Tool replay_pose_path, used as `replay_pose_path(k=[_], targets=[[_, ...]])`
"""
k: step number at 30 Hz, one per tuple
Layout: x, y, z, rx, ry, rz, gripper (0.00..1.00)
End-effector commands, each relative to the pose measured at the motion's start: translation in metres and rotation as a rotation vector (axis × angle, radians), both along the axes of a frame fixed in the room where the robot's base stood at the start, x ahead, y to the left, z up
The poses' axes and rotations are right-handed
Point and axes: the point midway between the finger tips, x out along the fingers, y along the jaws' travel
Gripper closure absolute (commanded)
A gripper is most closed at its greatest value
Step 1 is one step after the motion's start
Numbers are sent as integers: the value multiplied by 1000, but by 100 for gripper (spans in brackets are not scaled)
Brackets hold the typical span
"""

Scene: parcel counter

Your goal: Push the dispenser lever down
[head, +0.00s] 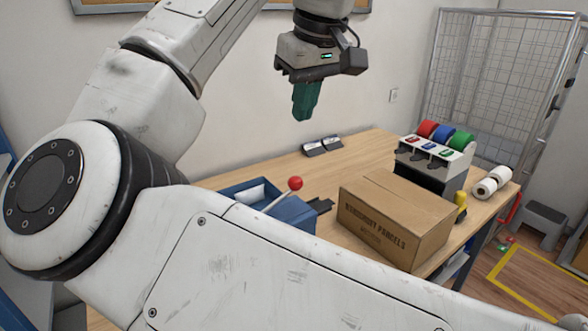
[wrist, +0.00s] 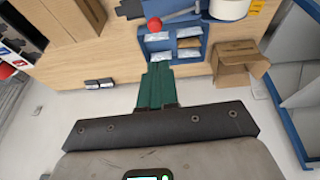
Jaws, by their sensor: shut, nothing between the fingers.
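The dispenser (head: 290,218) is a blue box on the wooden counter, partly hidden by my arm in the head view. Its lever (head: 277,199) is a pale rod slanting up to a red ball knob (head: 296,183). In the wrist view the red knob (wrist: 154,24) and the rod (wrist: 180,14) show near the top edge. My gripper (head: 303,117) has green fingers pointing down, shut and empty. It hangs in the air well above the counter, apart from the lever. In the wrist view its fingertips (wrist: 158,66) appear below the knob.
A cardboard parcel (head: 395,218) stands right of the dispenser. A tape stand (head: 435,160) with coloured rolls and white rolls (head: 491,183) are farther right. A blue compartment tray (wrist: 205,46) is near the lever. Small dark holders (head: 322,146) sit by the wall.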

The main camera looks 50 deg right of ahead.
Motion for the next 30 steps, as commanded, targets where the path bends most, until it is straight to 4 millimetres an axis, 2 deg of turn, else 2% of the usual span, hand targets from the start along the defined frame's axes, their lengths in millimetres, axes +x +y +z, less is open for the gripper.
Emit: replay_pose_path(k=[4,8,21,30], targets=[[1,-1,-4,-1,1,1,100],[5,-3,-17,-1,4,0,100],[30,-15,-96,-2,6,2,100],[32,-21,-129,0,0,1,100]])
